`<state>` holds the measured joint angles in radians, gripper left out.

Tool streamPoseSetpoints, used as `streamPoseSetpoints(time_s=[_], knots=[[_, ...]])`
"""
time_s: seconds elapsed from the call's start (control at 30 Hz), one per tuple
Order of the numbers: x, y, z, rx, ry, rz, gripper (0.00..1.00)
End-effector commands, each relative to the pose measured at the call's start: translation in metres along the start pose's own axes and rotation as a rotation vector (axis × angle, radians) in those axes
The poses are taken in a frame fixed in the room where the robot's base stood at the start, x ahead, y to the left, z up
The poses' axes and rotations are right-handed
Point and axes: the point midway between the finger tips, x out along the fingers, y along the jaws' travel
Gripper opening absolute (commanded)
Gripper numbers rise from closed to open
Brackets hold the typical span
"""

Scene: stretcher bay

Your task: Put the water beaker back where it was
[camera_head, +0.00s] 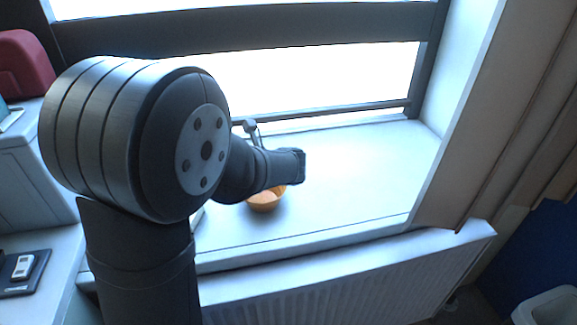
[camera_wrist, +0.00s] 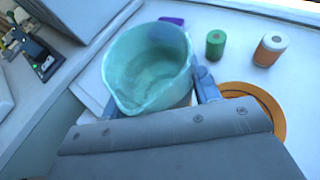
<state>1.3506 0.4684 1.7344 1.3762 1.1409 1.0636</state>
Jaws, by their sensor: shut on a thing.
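The water beaker (camera_wrist: 148,66) is a pale teal cup with a pouring lip, seen from above in the wrist view. It sits between the two fingers of my gripper (camera_wrist: 157,92), which is shut on it. Its lip points toward my wrist. I cannot tell how much water it holds or whether its base touches the surface below. In the head view my arm hides the beaker and the gripper fingers.
An orange bowl (camera_head: 265,202) stands on the white windowsill (camera_head: 370,170), close to my wrist. The sill's right part is clear.

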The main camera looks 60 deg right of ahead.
Motion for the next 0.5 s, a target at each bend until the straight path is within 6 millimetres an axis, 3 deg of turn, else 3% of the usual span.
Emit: streamPoseSetpoints(time_s=[0.27,0.5], knots=[[-0.009,-0.057,-0.002,0.033,0.007,-0.085,0.3],[-0.028,-0.131,-0.008,0.08,0.009,-0.202,0.3]])
